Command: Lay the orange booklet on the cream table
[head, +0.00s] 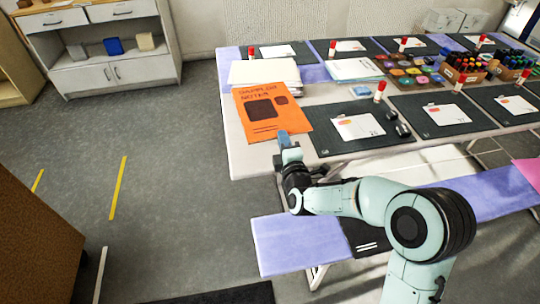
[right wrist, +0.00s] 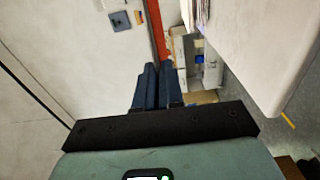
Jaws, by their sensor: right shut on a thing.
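The orange booklet (head: 268,112) with dark print lies over the near left corner of the cream table (head: 247,158), its cover facing up in the head view. My right gripper (head: 284,139) is shut on the booklet's near edge. In the right wrist view the fingers (right wrist: 158,88) are close together, and a thin red-orange strip of the booklet (right wrist: 157,38) shows beyond them. I cannot tell whether the booklet touches the tabletop or is held just above it. My left gripper is not in view.
A white paper stack (head: 264,72) stands behind the booklet. A dark mat (head: 330,143) with a white card (head: 357,127) lies to its right. A lilac bench (head: 290,240) is in front.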

